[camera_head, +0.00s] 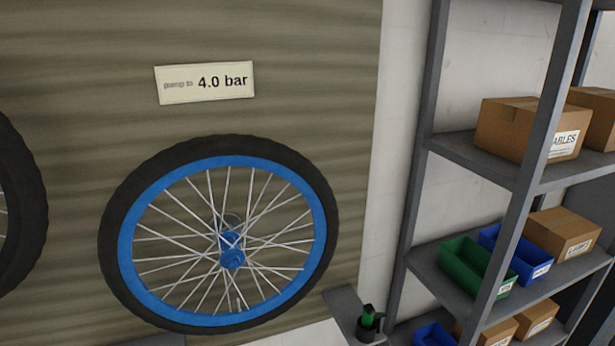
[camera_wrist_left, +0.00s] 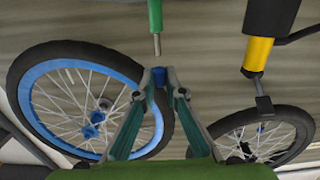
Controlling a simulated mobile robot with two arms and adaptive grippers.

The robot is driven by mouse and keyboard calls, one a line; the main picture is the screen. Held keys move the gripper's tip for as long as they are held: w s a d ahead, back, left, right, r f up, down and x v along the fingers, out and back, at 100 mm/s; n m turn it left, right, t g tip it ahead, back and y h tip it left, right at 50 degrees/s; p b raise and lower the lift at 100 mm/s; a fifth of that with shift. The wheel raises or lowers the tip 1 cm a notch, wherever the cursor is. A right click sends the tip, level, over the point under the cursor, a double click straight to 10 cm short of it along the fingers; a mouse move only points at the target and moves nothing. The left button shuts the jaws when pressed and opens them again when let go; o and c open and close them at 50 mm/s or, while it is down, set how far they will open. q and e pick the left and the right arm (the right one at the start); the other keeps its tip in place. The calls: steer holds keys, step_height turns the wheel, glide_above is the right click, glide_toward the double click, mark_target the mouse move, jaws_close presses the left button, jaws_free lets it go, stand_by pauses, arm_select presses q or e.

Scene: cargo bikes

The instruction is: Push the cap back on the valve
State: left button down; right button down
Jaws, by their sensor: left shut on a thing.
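In the left wrist view my left gripper (camera_wrist_left: 158,73) is shut on a small blue cap (camera_wrist_left: 159,79), which sits between its fingertips. A thin pale stem (camera_wrist_left: 157,45), which looks like the valve, sticks out of the end of a green tube (camera_wrist_left: 155,16). The stem lines up with the cap in the picture, with a small gap between them. I cannot tell their distance in depth. The head view shows neither gripper, cap nor stem.
A blue-rimmed wheel (camera_head: 322,224) hangs on the wall under a "4.0 bar" sign (camera_head: 206,98). In the left wrist view, a yellow and black pump-like tool (camera_wrist_left: 258,54) and a dark wheel (camera_wrist_left: 300,121) are at right. Shelves (camera_head: 472,161) with boxes stand at right in the head view.

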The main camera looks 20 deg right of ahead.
arm_select(q)
steer(key=s+p, duration=0.3)
steer(key=s, duration=0.7)
steer(key=shift+s+a, duration=0.2)
steer(key=shift+s, duration=0.1)
steer(key=shift+w, duration=0.1)
